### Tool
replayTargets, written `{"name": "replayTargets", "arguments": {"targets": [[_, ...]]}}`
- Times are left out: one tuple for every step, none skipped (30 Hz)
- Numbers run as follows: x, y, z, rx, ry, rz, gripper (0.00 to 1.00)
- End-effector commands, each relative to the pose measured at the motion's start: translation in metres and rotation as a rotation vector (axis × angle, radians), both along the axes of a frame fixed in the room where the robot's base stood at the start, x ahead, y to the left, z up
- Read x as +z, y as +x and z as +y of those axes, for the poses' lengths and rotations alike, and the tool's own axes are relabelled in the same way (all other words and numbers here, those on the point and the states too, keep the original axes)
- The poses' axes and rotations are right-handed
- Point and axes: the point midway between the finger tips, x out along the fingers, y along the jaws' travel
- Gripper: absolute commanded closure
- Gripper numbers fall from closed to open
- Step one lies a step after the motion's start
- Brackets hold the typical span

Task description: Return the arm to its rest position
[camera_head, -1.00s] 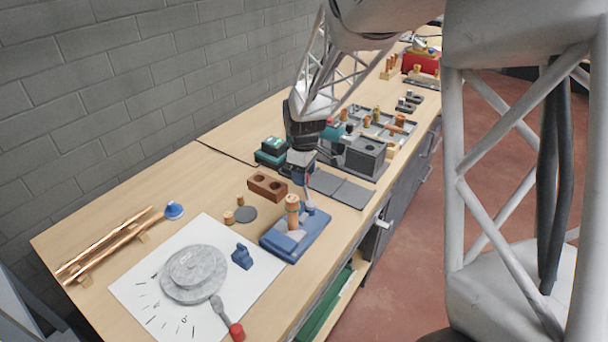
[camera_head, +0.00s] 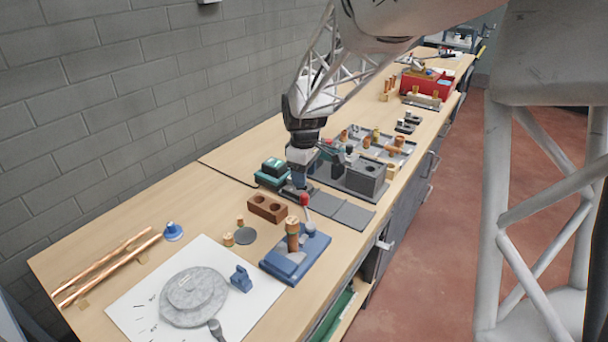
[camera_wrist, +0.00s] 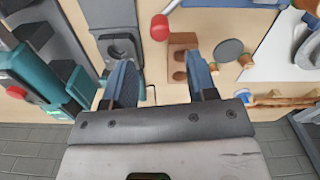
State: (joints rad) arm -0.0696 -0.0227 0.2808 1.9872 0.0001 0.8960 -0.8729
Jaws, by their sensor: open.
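My gripper (camera_head: 299,180) hangs over the middle of the workbench (camera_head: 120,262) in the head view, behind the blue fixture (camera_head: 296,256) and near the teal devices (camera_head: 272,172). In the wrist view my gripper (camera_wrist: 162,85) shows two blue-grey fingers spread apart with nothing between them. The brown two-hole block (camera_head: 267,208) stands just in front of the gripper in the head view. It also shows beyond the right finger in the wrist view (camera_wrist: 183,58). A copper fitting (camera_head: 292,232) stands upright on the blue fixture.
A grey vise-like block (camera_head: 365,179) and a tray of fittings (camera_head: 385,142) stand to the right. A red-tipped lever (camera_head: 305,200) rises close to the gripper. Copper pipes (camera_head: 105,268) lie at the left. A brick wall (camera_head: 110,110) runs behind the bench.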

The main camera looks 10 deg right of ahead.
Motion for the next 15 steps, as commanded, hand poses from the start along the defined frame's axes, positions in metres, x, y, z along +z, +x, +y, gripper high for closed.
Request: {"name": "replayTargets", "arguments": {"targets": [[0.000, 0.000, 0.000, 0.000, 0.000, 0.000, 0.48], [0.000, 0.000, 0.000, -0.001, 0.000, 0.000, 0.48], [0.001, -0.001, 0.000, -0.002, -0.001, -0.001, 0.48], [0.001, -0.002, 0.000, -0.004, 0.000, -0.001, 0.48], [0.002, -0.003, -0.001, -0.007, 0.000, -0.001, 0.48], [0.003, -0.004, -0.001, -0.011, 0.000, -0.003, 0.48], [0.004, -0.006, -0.001, -0.016, 0.001, -0.004, 0.48], [0.006, -0.009, -0.002, -0.022, 0.000, -0.006, 0.48], [0.009, -0.012, -0.003, -0.033, 0.001, -0.009, 0.48], [0.012, -0.015, -0.004, -0.043, 0.001, -0.013, 0.48], [0.015, -0.019, -0.004, -0.052, 0.001, -0.016, 0.48], [0.019, -0.024, -0.006, -0.068, 0.001, -0.019, 0.48], [0.022, -0.029, -0.007, -0.082, 0.002, -0.023, 0.48], [0.025, -0.034, -0.008, -0.095, 0.002, -0.026, 0.48], [0.030, -0.041, -0.009, -0.116, 0.003, -0.032, 0.48]]}}
